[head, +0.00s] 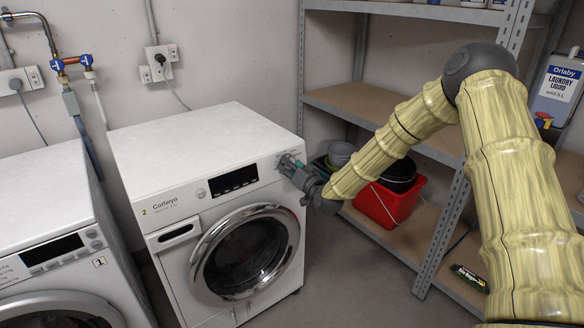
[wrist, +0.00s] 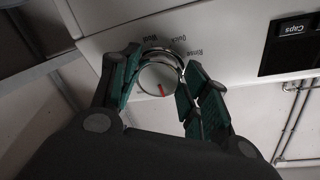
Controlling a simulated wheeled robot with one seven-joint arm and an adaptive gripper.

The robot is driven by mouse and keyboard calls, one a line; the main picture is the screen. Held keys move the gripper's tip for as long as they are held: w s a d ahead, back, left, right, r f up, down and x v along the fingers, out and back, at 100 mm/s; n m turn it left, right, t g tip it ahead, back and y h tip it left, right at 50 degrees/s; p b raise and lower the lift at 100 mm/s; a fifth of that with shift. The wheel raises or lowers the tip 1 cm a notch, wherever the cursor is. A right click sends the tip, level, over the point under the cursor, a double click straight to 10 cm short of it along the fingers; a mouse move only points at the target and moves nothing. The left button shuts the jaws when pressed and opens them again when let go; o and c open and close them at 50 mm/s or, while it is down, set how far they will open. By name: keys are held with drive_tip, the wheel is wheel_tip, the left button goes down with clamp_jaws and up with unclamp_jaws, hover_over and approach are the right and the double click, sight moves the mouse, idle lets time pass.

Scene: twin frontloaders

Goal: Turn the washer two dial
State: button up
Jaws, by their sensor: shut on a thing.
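Washer two (head: 165,200) is the white front-loader marked 2 in the middle of the head view, with its round door (head: 244,254) shut. Its dial (wrist: 158,80) is a silver knob with a red mark, seen in the wrist view with printed words such as Wool and Rinse around it. My gripper (wrist: 155,98) has its green-padded fingers on either side of the dial and is shut on it. In the head view my gripper (head: 290,167) is at the right end of the control panel, where it hides the dial.
A second white washer (head: 40,240) marked 1 stands at the left. Metal shelving (head: 440,215) stands at the right, behind my arm, with a red bucket (head: 385,205) on it. The dark display (wrist: 291,46) is beside the dial.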

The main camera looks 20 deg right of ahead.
drive_tip(key=shift+d+r, duration=0.1)
idle(0.3)
drive_tip(key=o, duration=1)
drive_tip(key=v, duration=1.2)
